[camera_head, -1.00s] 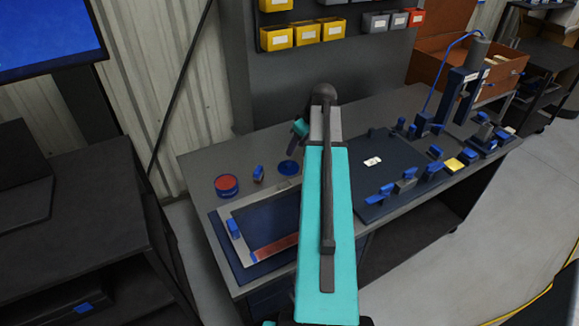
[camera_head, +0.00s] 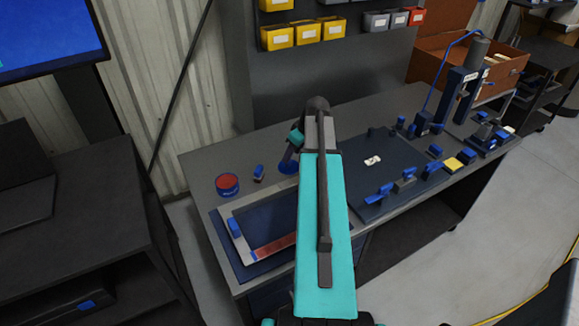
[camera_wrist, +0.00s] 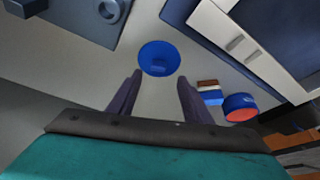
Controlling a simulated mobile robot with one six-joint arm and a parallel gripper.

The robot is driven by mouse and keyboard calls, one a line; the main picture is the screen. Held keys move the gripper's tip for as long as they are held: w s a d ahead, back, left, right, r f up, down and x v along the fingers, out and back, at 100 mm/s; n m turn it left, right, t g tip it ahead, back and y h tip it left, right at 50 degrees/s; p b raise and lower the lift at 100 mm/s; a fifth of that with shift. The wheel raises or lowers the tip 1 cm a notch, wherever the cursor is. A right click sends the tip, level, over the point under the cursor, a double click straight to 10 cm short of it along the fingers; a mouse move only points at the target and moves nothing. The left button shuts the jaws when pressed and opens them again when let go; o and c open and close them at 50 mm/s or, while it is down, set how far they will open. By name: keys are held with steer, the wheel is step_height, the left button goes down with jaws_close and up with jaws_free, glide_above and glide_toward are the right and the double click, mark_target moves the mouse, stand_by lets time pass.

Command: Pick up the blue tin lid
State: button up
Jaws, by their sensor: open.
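The blue tin lid (camera_head: 287,168) lies on the grey bench top, partly hidden behind my gripper in the head view. In the wrist view the lid (camera_wrist: 158,52) is a round blue disc with a small raised tab on it. My gripper (camera_wrist: 160,77) is open and empty, its two dark fingers pointing toward the lid from either side of its near edge. The fingertips appear short of the lid. In the head view my gripper (camera_head: 293,147) hangs just above the lid.
A blue tin with a red top (camera_head: 227,185) and a small blue block-like item (camera_head: 259,173) stand left of the lid. A framed tray (camera_head: 233,228) lies in front. A dark mat (camera_head: 385,180) with several blue clamps lies right.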

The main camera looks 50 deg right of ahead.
mark_target(290, 167)
steer(key=shift+f, duration=0.1)
steer(key=shift+p+x, duration=0.95)
steer(key=shift+x, duration=0.5)
steer(key=shift+w+d+f, duration=0.1)
steer(key=shift+f, duration=0.4)
steer(key=shift+w+d+f, duration=0.1)
steer(key=shift+w+f, duration=0.05)
steer(key=shift+f, duration=0.35)
steer(key=c, duration=1.1)
